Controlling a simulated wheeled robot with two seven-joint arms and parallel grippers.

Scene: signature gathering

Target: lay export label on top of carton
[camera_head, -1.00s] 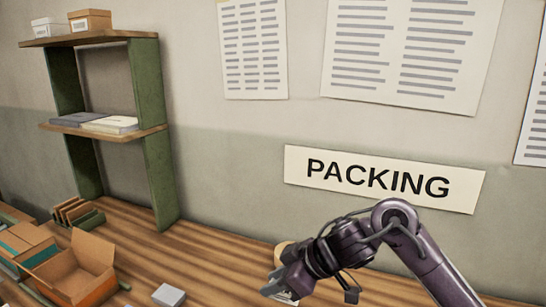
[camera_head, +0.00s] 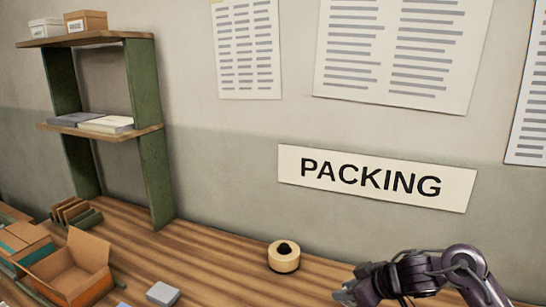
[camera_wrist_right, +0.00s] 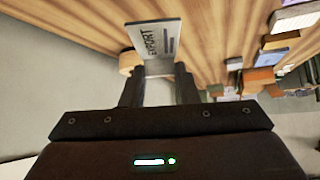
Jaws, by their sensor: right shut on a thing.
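The export label (camera_wrist_right: 154,40) is a pale card with dark "EXPORT" lettering. In the right wrist view it is held between the fingertips of my right gripper (camera_wrist_right: 158,75), which is shut on it above the wooden bench. In the head view my right gripper (camera_head: 346,296) is at the lower right, right of the tape roll; the label cannot be made out there. An open cardboard carton (camera_head: 68,278) with raised flaps stands at the lower left, well apart from the gripper. I cannot tell whether it is the task's carton. My left gripper is not in view.
A tape roll (camera_head: 284,257) and a small grey block (camera_head: 163,293) are on the bench (camera_head: 220,262). Brown folders (camera_head: 75,213) stand near the green-sided shelf (camera_head: 155,145). The bench between shelf and tape roll is clear. A PACKING sign (camera_head: 372,180) hangs behind.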

